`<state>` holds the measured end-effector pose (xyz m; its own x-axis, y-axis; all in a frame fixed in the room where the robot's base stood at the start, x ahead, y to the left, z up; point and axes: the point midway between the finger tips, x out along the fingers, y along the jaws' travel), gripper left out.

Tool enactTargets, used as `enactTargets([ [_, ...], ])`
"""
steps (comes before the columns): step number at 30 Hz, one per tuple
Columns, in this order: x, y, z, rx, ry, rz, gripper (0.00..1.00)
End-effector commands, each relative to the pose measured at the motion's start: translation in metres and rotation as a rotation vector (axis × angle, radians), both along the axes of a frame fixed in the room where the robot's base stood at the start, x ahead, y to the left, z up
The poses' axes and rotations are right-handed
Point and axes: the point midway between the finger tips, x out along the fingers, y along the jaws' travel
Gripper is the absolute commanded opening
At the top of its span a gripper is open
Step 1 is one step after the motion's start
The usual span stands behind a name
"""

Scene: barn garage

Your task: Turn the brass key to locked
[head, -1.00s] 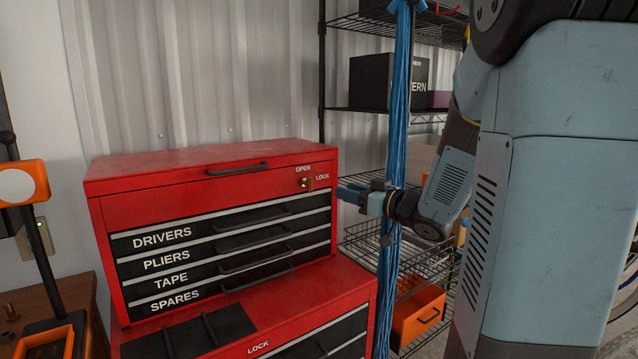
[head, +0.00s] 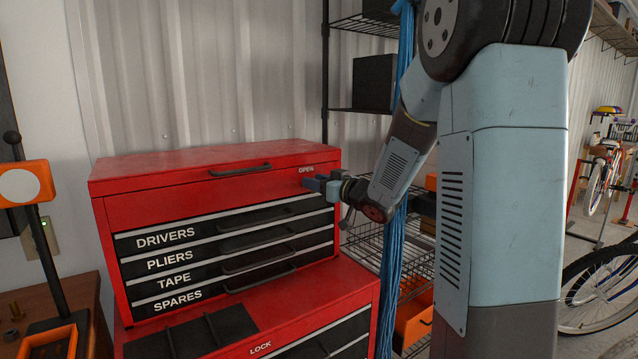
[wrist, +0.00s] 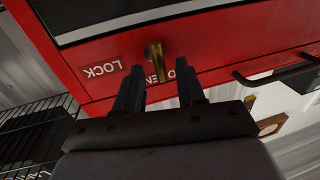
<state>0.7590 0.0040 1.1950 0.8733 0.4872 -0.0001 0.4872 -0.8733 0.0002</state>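The brass key (wrist: 158,62) sticks out of the front of the red top chest (head: 215,170), beside the white LOCK label (wrist: 102,69). The OPEN label shows in the head view (head: 306,170) and is partly covered by the key and a finger in the wrist view, where the lettering is upside down. My gripper (wrist: 160,68) is open, its two dark fingers on either side of the key with a gap on each side. In the head view my gripper (head: 314,184) is at the chest's upper right corner and hides the key and the LOCK label.
Black drawers labelled DRIVERS, PLIERS, TAPE and SPARES (head: 175,300) lie below the lock. A black handle (wrist: 282,72) is near the right finger in the wrist view. Blue cords (head: 393,270) hang beside my arm, in front of the wire shelf (head: 365,245).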

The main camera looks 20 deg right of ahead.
Motion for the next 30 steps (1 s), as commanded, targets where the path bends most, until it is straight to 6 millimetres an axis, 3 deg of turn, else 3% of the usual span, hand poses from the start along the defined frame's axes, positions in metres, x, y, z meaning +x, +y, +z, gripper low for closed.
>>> enactTargets([
  [8,0.0011,0.0006,-0.0001,0.0,0.0,0.0,0.39],
  [21,0.0011,0.0007,-0.0001,0.0,0.0,0.0,0.0],
  [30,0.0012,-0.0037,-0.0001,0.008,0.004,-0.005,0.0],
])
